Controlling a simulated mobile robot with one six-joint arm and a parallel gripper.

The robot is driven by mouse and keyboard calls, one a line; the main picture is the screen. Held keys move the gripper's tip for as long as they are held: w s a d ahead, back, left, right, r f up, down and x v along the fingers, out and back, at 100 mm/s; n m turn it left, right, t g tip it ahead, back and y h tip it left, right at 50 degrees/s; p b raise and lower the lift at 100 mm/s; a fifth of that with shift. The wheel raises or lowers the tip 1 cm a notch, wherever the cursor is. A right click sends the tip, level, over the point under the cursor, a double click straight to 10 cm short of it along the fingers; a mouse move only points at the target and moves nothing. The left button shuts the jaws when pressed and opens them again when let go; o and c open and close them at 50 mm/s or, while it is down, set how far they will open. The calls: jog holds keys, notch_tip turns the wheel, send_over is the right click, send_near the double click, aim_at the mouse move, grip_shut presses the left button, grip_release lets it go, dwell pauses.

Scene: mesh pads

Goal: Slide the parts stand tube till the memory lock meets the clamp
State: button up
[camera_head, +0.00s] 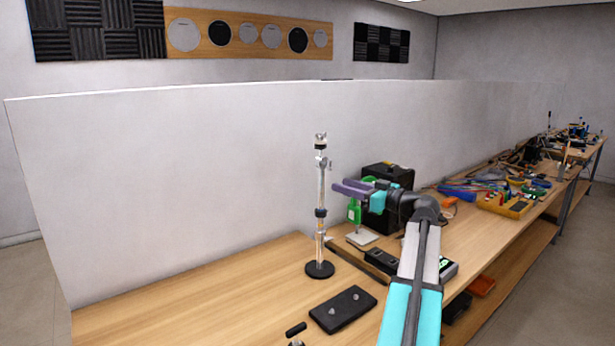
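The parts stand (320,240) is upright on the bench, a chrome tube on a round black base. A dark collar (320,212) sits around its middle. A small metal fitting with a side lever (323,162) is higher up, and a dark-and-pale band (320,142) is near the top. I cannot tell which fitting is the memory lock and which the clamp; a length of bare tube separates the collar and the lever fitting. My gripper (338,186) has purple fingers pointing left, just right of the tube at mid-upper height. The fingers look parted, with nothing visible between them.
A black plate with two knobs (343,310) lies in front of the stand. A green device on a pale base (355,212) and a black box (388,176) stand behind my arm. Tools and trays (503,203) fill the bench to the right. Bench left of the stand is clear.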

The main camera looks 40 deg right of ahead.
jog(key=shift+w, duration=0.15)
jog(key=w+a+p, duration=0.1)
jog(key=w+p, duration=0.3)
jog(key=w, duration=0.9)
jog(key=shift+w, duration=0.2)
grip_shut()
